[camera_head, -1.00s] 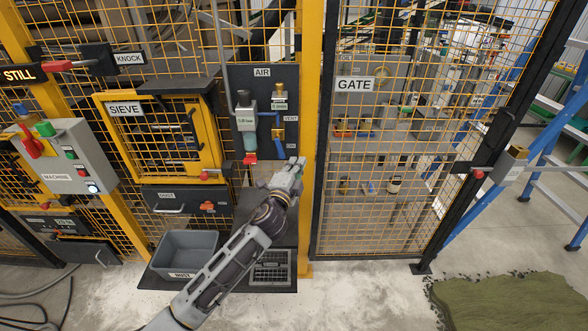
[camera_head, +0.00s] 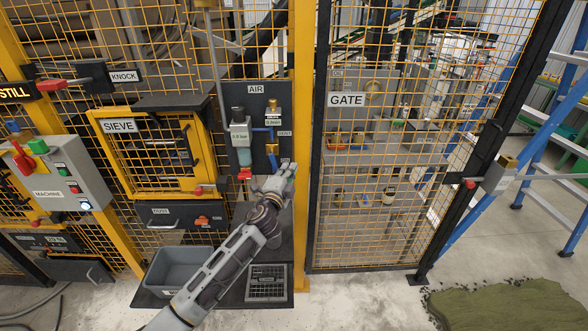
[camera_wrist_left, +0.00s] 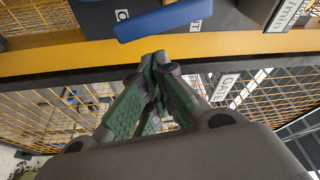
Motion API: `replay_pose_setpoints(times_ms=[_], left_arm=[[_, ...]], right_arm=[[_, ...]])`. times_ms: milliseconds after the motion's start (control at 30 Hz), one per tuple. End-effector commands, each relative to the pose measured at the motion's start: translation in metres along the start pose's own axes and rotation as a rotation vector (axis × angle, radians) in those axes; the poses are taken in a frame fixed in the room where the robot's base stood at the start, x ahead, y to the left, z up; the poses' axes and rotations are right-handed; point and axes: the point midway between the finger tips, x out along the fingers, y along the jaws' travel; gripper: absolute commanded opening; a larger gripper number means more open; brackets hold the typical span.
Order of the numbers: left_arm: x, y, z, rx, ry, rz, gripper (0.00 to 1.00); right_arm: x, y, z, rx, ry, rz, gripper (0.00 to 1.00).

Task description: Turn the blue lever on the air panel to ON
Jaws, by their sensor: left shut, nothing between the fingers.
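The dark air panel (camera_head: 235,93) hangs on the mesh fence, left of a yellow post. Its blue lever (camera_head: 275,163) hangs from a brass valve at the panel's lower right, tilted down to the right. My left gripper (camera_head: 289,168) is shut and empty, just right of the lever's lower end. In the left wrist view the lever is a blue bar (camera_wrist_left: 163,18) just beyond the closed green fingertips (camera_wrist_left: 154,62). Small white labels flank the lever there, not fully readable. My right gripper is not in view.
The yellow post (camera_head: 304,120) and the mesh gate (camera_head: 380,225) stand right of the panel. The sieve door (camera_head: 118,127) and dust drawer (camera_head: 165,211) are left. A grey bin (camera_head: 180,268) and a floor grate (camera_head: 267,283) lie below. Turf (camera_head: 505,305) lies at lower right.

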Motion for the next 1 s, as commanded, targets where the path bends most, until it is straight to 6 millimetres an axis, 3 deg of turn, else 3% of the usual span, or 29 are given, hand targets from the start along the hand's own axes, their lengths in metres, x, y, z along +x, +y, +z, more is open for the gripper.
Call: replay_pose_setpoints(times_ms=[200, 667, 1000], left_arm=[[-0.005, 0.0, 0.012, 0.0, 0.0, 0.001, 0.0], [-0.005, 0.0, 0.014, 0.003, 0.0, 0.002, 0.0], [-0.007, -0.001, 0.021, 0.067, -0.001, 0.024, 0.0]], right_arm=[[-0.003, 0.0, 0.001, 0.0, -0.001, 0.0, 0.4], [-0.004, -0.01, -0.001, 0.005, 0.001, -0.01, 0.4], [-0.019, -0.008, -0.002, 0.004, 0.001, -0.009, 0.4]])
